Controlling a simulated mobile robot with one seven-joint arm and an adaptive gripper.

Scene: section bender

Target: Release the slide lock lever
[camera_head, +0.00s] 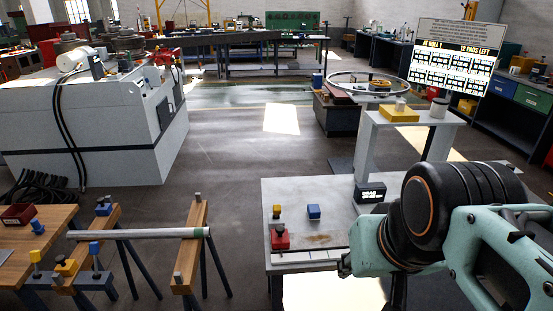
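I cannot surely pick out the slide lock lever. A grey-topped bench (335,203) stands at centre right. On it are a red block with a dark knob (280,238), a small yellow block (277,211) and a blue block (314,211). A small dark display box (370,194) with white text sits near its right side. My pale green and black arm reaches in from the lower right and covers that side of the bench. My gripper (345,266) shows only in part at the arm's left end, over the bench's front right; its fingers are too small to read.
A large grey-white machine (85,125) stands at left. Wooden trestles (195,225) carry a grey bar (140,233) in front of it. A stand with a ring-shaped wheel (345,80) and a lit sign (452,60) are at back right. The floor between is open.

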